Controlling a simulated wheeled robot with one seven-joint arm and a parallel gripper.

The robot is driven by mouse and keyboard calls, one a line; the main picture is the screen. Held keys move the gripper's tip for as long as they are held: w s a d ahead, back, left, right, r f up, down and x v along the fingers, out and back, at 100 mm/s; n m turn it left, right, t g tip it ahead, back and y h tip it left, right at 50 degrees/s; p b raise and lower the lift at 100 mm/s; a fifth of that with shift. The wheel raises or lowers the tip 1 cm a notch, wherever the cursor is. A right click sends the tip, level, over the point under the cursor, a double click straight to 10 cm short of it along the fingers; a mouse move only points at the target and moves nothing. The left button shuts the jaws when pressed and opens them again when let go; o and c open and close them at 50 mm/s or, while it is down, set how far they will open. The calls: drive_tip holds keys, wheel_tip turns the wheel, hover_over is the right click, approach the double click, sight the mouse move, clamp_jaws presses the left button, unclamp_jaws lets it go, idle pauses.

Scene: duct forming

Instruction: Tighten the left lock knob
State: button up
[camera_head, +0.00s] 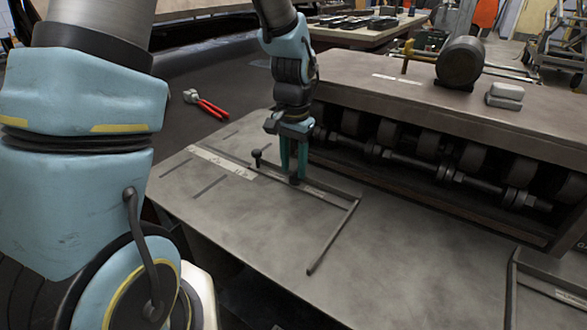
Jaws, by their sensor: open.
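A small dark knob (257,154) stands upright on the flat metal table (245,225), at the left end of a thin dark guide bar (335,236). My gripper (293,174) points down over the table just right of this knob and is apart from it. Its two teal fingers are open. A small dark piece (294,179) shows low by the fingertips, at the bar. I cannot tell whether it is a second knob or whether the fingers touch it. The fingers partly hide the bar behind them.
A machine housing with a roller shaft (405,160) stands close behind and right of my gripper. A motor (460,62) sits on its top. Another dark guide bar (512,285) is at the right. The front table middle is clear.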

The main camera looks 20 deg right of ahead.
sight(294, 173)
wheel_tip(294, 173, up, 10)
drive_tip(key=b, duration=0.1)
drive_tip(key=shift+f+b, duration=0.15)
drive_tip(key=shift+b, duration=0.15)
drive_tip(key=shift+s, duration=0.1)
